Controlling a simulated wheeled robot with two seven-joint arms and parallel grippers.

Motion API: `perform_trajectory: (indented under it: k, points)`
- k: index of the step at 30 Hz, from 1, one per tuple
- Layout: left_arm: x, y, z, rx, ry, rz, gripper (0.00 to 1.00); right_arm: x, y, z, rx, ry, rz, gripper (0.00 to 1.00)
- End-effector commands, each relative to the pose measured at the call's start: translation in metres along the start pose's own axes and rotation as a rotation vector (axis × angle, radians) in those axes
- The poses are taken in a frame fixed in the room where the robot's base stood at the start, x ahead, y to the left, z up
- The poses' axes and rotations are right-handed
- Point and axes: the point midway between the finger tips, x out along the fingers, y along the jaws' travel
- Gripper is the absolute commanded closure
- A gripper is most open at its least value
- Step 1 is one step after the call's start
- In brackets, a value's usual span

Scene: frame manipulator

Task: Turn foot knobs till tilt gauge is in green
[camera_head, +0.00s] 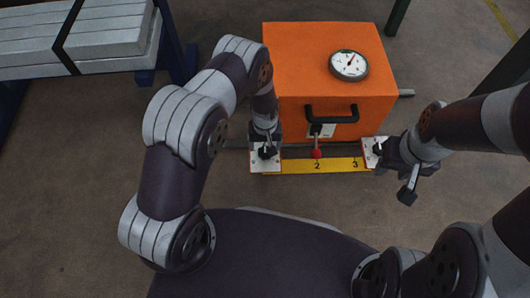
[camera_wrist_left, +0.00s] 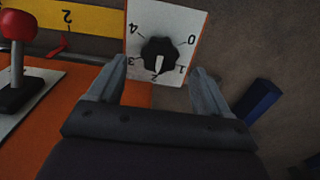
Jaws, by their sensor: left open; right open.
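An orange box (camera_head: 320,60) carries a round white tilt gauge (camera_head: 349,65) on top. Its needle points up and slightly right; the coloured zones are too small to read surely. The left foot knob (camera_wrist_left: 158,55) is black on a white plate (camera_wrist_left: 135,15) numbered 0 to 4, its white pointer near 2. My left gripper (camera_wrist_left: 158,68) is open, its fingers on either side of that knob; I cannot tell if they touch it. The right foot knob (camera_head: 378,148) is on another white plate (camera_head: 368,158). My right gripper (camera_head: 394,173) is open beside it, partly covering that plate.
A yellow numbered strip (camera_head: 335,165) runs between the plates, with a red-knobbed lever (camera_head: 317,154) above it. A black handle (camera_head: 332,108) sticks out from the box front. A bench with grey slabs (camera_head: 105,30) stands at the upper left. The floor in front is clear.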

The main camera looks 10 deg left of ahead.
Motion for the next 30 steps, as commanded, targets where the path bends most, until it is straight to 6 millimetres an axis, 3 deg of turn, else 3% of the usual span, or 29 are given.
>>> perform_trajectory:
  k: [1, 6, 16, 21, 30]
  points:
    - [0.018, 0.000, 0.000, 0.000, 0.000, 0.000, 0.21, 0.014, 0.000, 0.002, 0.000, 0.000, 0.000, 0.57]
    - [0.037, 0.000, 0.000, 0.001, 0.000, 0.000, 0.21, 0.025, 0.000, 0.003, 0.000, 0.000, 0.000, 0.57]
    - [0.038, 0.000, -0.001, 0.001, 0.001, 0.000, 0.21, 0.025, 0.000, 0.003, 0.000, 0.001, 0.000, 0.57]
    - [0.038, 0.000, 0.000, 0.001, 0.001, 0.000, 0.76, 0.025, 0.000, 0.003, 0.000, 0.001, 0.000, 0.57]
    - [0.037, 0.000, -0.001, -0.022, 0.001, 0.000, 0.76, 0.022, 0.000, 0.003, 0.000, 0.000, 0.000, 0.57]
